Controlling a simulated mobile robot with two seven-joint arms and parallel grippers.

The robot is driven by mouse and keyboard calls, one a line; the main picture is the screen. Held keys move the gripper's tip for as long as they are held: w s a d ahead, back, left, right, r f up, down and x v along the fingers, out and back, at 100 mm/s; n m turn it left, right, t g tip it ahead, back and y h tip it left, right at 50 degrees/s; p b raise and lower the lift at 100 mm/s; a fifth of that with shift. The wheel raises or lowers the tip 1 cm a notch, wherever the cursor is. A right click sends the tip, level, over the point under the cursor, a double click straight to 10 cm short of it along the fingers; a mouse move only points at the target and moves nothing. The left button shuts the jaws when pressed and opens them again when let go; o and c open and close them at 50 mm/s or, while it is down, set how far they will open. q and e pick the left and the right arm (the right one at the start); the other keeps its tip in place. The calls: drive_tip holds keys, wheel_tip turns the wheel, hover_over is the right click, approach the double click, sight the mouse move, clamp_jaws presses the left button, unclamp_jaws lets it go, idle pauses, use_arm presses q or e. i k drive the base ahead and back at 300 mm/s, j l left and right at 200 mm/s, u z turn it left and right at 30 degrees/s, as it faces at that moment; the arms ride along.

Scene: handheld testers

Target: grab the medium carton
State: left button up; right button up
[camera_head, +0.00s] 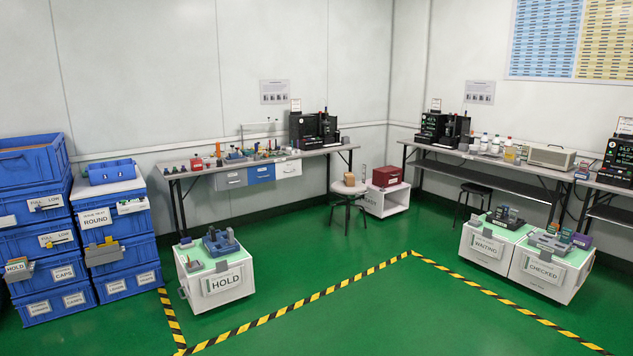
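No box in the camera_head view is marked as a medium carton, so I cannot tell which thing it is. Small tan box-like things (349,179) sit on the round stool (348,189) near the back wall, too small to make out well. A dark red case (387,176) stands on a white cart (385,201) just right of the stool. Neither of my grippers shows in this view.
Blue bins (35,215) are stacked at the left. A workbench (255,165) lines the back wall, another (485,157) the right. White carts marked HOLD (221,301), WAITING (484,262) and CHECKED (543,286) stand on the green floor. Floor between them is clear, with striped tape (330,288).

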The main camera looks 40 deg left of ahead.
sight(349, 178)
drive_tip(key=u, duration=1.3)
drive_tip(key=i, duration=6.15)
drive_tip(key=j+u, duration=0.05)
drive_tip(key=j, duration=0.25)
